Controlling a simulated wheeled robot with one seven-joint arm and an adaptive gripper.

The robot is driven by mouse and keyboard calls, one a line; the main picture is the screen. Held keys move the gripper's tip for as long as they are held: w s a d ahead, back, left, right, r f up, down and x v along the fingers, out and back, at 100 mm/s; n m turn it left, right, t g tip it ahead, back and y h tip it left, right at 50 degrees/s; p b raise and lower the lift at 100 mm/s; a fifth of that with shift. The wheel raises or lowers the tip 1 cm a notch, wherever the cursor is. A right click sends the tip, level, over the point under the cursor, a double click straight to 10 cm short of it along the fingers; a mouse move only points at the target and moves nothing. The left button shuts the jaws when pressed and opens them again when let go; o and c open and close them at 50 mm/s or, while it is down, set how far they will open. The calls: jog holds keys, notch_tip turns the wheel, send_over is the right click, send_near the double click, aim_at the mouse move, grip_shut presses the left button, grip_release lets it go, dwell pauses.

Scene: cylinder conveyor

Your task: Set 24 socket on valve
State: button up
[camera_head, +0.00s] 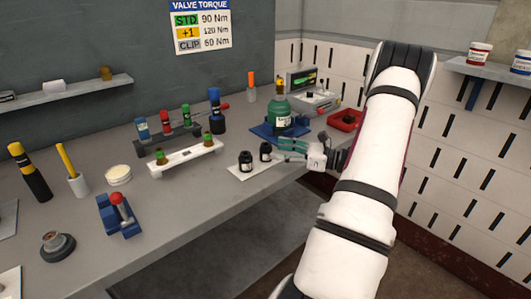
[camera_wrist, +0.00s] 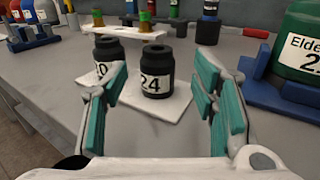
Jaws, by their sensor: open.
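The 24 socket (camera_wrist: 156,72) is a black cylinder with a white label, upright on a white mat (camera_wrist: 160,107). It is the right-hand black socket (camera_head: 265,152) in the head view. My gripper (camera_head: 283,149) is open and close to it. In the wrist view its teal fingers stand either side of the line to the socket, which shows between them with no visible grip. A green cylinder (camera_head: 280,118) stands in a blue cradle behind the gripper, its valve (camera_head: 281,96) on top. The wrist view shows only part of this cylinder (camera_wrist: 300,40); its valve is out of frame.
A second black socket (camera_wrist: 107,62) stands left of the 24, partly behind the left finger. A white rack (camera_head: 185,155) with small fittings, a tool rack (camera_head: 168,138) and a red tray (camera_head: 345,120) are nearby. The bench's front edge runs close by.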

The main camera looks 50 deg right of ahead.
aim_at(266, 147)
jog(key=shift+x, duration=2.7)
jog(key=shift+a, duration=0.15)
jog(key=shift+c, duration=0.5)
grip_shut()
